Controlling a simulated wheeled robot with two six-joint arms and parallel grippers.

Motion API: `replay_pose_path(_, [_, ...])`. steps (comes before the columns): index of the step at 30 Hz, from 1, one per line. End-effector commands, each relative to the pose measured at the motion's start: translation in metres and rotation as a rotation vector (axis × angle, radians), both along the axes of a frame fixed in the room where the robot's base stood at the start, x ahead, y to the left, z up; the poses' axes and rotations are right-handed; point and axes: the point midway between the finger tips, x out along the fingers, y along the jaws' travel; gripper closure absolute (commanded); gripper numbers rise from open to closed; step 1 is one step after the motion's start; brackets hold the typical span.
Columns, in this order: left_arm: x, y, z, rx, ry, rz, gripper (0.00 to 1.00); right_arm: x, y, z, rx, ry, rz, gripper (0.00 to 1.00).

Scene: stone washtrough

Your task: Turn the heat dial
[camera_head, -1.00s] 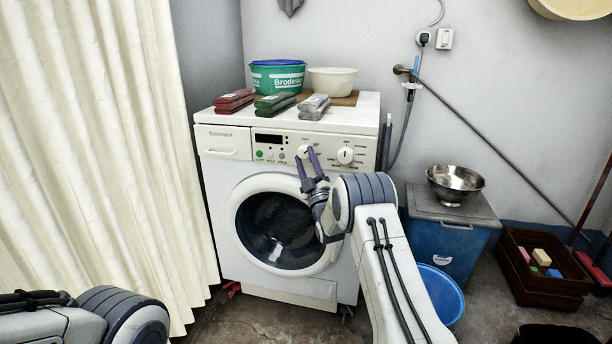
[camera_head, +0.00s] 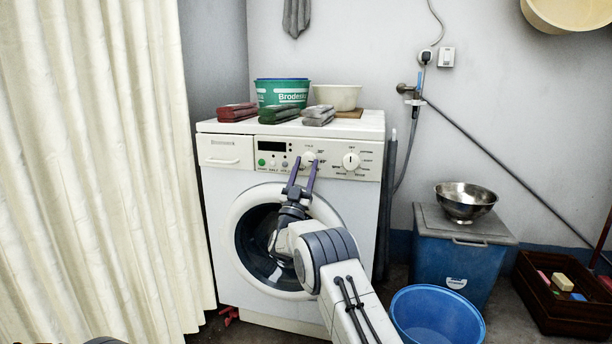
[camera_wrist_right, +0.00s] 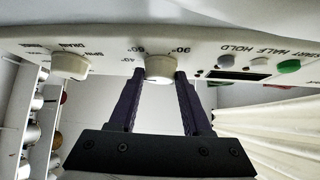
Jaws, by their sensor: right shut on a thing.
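The heat dial (camera_head: 308,158) is a round off-white knob on the washing machine's front panel, left of a second, similar dial (camera_head: 351,161). In the right wrist view the heat dial (camera_wrist_right: 160,68) has printed temperature numbers around it. My right gripper (camera_head: 305,164) has its two long dark fingers at the heat dial, one on each side. The right wrist view shows the fingers (camera_wrist_right: 158,80) shut on the knob. The head view shows the knob only partly, behind the fingertips. My left gripper is out of view.
The white washing machine (camera_head: 350,210) carries bars, a green tub (camera_head: 282,93) and a cream bowl (camera_head: 338,96) on top. Buttons (camera_wrist_right: 289,66) sit beside the dial. At right stand a blue bin (camera_head: 450,265) with a metal bowl (camera_head: 466,200) and a blue basin (camera_head: 437,318).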

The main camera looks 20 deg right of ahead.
Motion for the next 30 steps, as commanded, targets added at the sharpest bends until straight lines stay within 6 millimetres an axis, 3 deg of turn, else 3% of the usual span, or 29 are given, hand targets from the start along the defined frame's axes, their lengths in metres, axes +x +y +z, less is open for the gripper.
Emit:
replay_pose_path(21, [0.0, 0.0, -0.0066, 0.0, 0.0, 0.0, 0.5, 0.003, 0.0022, -0.002, 0.067, -0.035, 0.005, 1.0])
replay_pose_path(22, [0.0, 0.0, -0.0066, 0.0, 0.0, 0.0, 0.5, 0.0029, 0.0023, -0.0019, 0.067, -0.035, 0.005, 0.48])
replay_pose_path(24, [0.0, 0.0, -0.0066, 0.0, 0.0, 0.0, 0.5, 0.0027, 0.0022, -0.0017, 0.067, -0.036, 0.004, 0.21])
replay_pose_path(30, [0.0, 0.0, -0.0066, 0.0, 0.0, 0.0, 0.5, 0.0018, 0.0008, -0.0007, 0.067, -0.039, 0.001, 0.21])
